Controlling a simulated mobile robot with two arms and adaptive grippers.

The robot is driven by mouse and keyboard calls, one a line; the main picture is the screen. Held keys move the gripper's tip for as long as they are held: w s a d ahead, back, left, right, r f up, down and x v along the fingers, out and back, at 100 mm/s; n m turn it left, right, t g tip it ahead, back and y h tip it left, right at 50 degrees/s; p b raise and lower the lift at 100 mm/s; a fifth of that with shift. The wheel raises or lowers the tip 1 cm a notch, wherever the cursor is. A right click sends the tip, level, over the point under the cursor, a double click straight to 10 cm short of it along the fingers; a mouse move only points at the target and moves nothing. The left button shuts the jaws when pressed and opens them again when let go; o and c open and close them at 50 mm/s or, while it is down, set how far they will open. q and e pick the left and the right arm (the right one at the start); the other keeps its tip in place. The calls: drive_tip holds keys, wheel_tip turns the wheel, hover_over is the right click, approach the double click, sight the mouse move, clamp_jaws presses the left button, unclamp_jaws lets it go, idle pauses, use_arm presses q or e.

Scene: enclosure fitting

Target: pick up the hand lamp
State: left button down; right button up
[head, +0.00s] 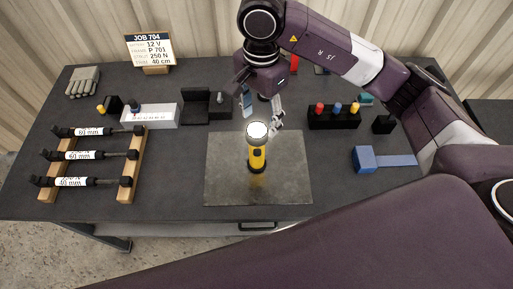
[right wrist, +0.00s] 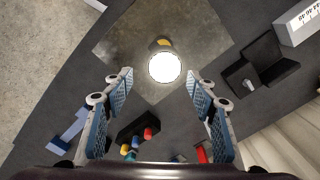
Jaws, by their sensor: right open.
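The hand lamp (head: 257,157) is yellow and black with a bright white lit head. It stands upright on the grey metal plate (head: 225,185) in the middle of the bench. In the right wrist view its lit head (right wrist: 164,67) shows end-on, ahead of the fingers. My right gripper (head: 262,112) is open and empty, just behind and above the lamp in the head view. In the right wrist view the two blue-padded fingers of my right gripper (right wrist: 158,90) are spread wide, with the lamp beyond their tips and apart from them. My left gripper is not in view.
A wooden rack (head: 134,165) with several labelled struts stands on the left. A black block (head: 333,122) with coloured knobs and a blue tool (head: 365,158) lie on the right. A white box (head: 150,115) and a black bracket (head: 205,107) are behind left; a job sign (head: 150,48) stands farther back.

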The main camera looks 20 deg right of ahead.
sight(260, 130)
drive_tip(key=shift+s+f+b, duration=0.1)
drive_tip(key=shift+f+b, duration=0.2)
drive_tip(key=shift+f, duration=0.3)
drive_tip(key=f+b, duration=0.6)
drive_tip(key=shift+w+f+b, duration=0.2)
drive_tip(key=shift+f+b, duration=0.1)
drive_tip(key=shift+f, duration=0.1)
drive_tip(key=shift+f+p, duration=0.55)
drive_tip(key=shift+f, duration=0.75)
drive_tip(key=shift+a+f+p, duration=0.1)
drive_tip(key=shift+f+p, duration=0.2)
drive_tip(key=shift+f, duration=0.05)
drive_tip(key=f+p, duration=0.1)
drive_tip(key=f, duration=0.2)
drive_tip(key=shift+w+a+f+p, duration=0.1)
drive_tip(key=shift+a+f+p, duration=0.1)
drive_tip(key=shift+f+p, duration=0.15)
drive_tip(key=shift+f, duration=0.4)
drive_tip(key=shift+w, duration=0.1)
clamp_jaws()
drive_tip(key=shift+r, duration=0.1)
